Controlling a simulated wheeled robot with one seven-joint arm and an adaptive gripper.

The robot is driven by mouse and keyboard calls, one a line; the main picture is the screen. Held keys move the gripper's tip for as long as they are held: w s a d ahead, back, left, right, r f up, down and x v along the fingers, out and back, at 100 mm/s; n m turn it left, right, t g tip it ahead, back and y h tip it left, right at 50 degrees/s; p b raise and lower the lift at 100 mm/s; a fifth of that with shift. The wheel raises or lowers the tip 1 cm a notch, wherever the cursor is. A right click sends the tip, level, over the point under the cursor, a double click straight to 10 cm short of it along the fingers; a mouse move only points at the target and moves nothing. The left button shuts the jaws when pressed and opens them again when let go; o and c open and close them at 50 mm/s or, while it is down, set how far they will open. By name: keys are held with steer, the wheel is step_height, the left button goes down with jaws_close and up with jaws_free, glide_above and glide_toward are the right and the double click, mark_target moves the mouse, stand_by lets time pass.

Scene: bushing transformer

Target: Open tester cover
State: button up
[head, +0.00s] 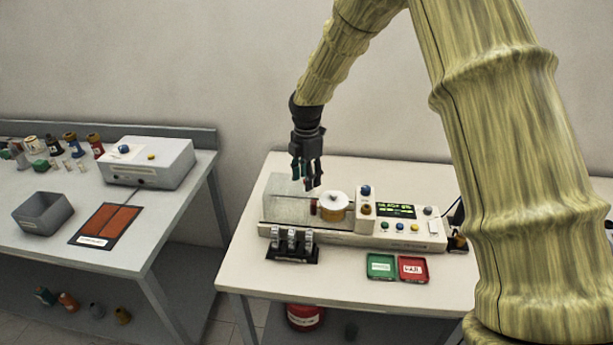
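The tester (408,239) is a long cream unit on the right table, with a lit green display, buttons and knobs on its right part. A clear see-through cover (284,203) stands over its left part. A yellow round part with a white top (334,204) sits on the tester at the cover's right side. I cannot tell if the cover encloses it. My gripper (307,184) points down above the cover's right end, close to its top edge. I cannot tell if it touches the cover. Its fingers are small and dark here, and their gap is unclear.
A black rack (292,246) with metal parts stands in front of the tester. A green tray (381,266) and a red tray (413,269) lie at the right table's front. The left table (160,232) holds a grey box (150,163), an open bin (43,213) and several coloured parts.

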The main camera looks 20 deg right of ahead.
steer(key=shift+r, duration=0.1)
step_height(320, 180, up, 12)
stand_by(0.6)
stand_by(0.4)
